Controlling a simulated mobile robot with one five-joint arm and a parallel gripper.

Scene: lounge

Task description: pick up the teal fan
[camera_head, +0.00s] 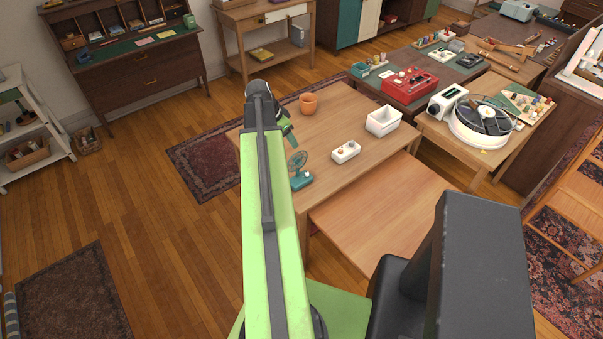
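The teal fan (300,181) stands upright on the left front part of the wooden table (345,108), close to the table's left edge. It has a round caged head above a teal base. My gripper (290,137) is at the end of my green arm, above the table's left side and farther back than the fan. It appears apart from the fan. The fingers are small and partly hidden by my arm, so I cannot tell whether they are open or shut.
On the same table are an orange pot (308,104), a white bin (383,121) and a small white box with knobs (346,152). A lower wooden table (385,212) adjoins in front. A turntable (481,121) stands at right. Wood floor at left is open.

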